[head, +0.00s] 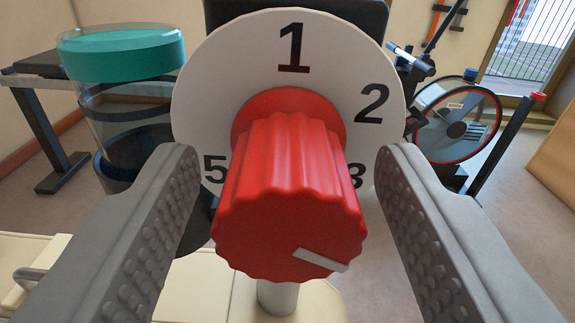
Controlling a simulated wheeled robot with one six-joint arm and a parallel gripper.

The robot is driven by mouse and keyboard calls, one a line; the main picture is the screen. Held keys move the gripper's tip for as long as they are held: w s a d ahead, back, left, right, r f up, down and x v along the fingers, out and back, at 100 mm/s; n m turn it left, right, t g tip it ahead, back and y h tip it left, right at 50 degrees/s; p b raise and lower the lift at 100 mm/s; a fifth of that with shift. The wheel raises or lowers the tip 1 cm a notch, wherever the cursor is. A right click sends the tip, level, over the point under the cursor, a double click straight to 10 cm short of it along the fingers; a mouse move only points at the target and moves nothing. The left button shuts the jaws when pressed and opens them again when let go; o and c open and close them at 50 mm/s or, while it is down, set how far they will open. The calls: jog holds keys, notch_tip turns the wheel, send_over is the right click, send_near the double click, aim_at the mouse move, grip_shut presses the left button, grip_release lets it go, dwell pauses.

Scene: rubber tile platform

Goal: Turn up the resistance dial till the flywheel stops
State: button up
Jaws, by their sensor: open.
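The resistance dial is a red fluted knob (290,195) close in front of me, in the middle of the view. My gripper (290,215) is open, one finger on each side of the knob, with gaps visible. The flywheel (457,128) is a dark wheel with a red rim at the right; one still frame cannot show whether it turns.
A clear container with a teal lid (125,52) stands close at the left. A dark bench with metal legs (45,105) is behind it. A cream surface (215,285) lies below the dial. A post with a red top (505,140) stands right of the flywheel. Floor shows at right.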

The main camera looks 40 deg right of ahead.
jog(key=shift+c, duration=0.5)
jog(key=c, duration=0.9)
jog(key=shift+m, duration=0.4)
jog(key=m, duration=1.1)
jog(key=o, duration=1)
